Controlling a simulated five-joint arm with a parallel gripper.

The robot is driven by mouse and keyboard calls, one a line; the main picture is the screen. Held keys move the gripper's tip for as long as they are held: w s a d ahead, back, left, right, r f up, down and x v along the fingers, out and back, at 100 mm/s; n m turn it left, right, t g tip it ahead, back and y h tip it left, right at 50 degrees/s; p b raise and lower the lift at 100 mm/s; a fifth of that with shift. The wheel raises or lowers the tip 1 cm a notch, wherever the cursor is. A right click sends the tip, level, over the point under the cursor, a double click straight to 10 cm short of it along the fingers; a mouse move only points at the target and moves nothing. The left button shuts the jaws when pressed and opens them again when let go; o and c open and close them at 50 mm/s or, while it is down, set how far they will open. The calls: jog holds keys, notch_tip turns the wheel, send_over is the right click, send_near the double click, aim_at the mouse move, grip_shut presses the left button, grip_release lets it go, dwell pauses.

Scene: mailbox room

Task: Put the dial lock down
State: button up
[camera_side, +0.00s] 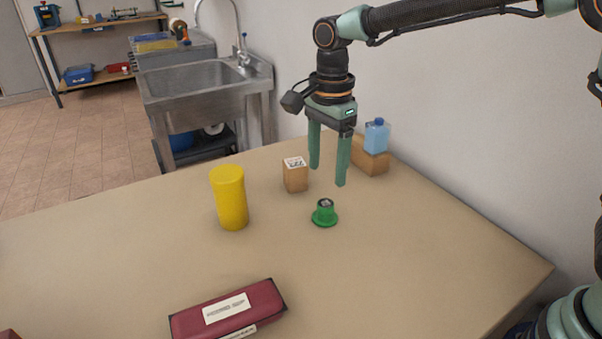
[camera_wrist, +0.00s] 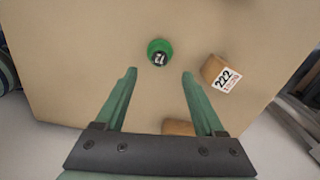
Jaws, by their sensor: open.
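A small green round piece with a wide flange and a dark marked top, which looks like the dial lock (camera_side: 324,216), stands upright on the table. In the wrist view the dial lock (camera_wrist: 160,46) lies just beyond the fingertips, roughly centred between them. My gripper (camera_side: 328,177) points down above the table, behind the dial lock in the side view. Its fingers are apart and nothing is between them; the wrist view shows the same open gripper (camera_wrist: 159,73).
A wooden block labelled 222 (camera_side: 295,177) stands left of my gripper, and a yellow cylinder (camera_side: 230,198) farther left. Behind my gripper, a blue bottle (camera_side: 376,136) stands by another wooden block (camera_side: 373,163). A dark red case (camera_side: 262,300) lies in front. The table's right front is clear.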

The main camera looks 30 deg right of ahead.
jog(key=s+d+r+n+t, duration=0.3)
jog(key=s+d+r+n, duration=0.45)
jog(key=d, duration=0.25)
jog(key=s+d+f+n+t, duration=0.2)
jog(key=s+d+n, duration=0.3)
jog(key=n, duration=0.3)
jog(key=shift+s+f+n+t, duration=0.3)
jog(key=shift+s+f+n, duration=0.05)
jog(key=shift+s, duration=0.4)
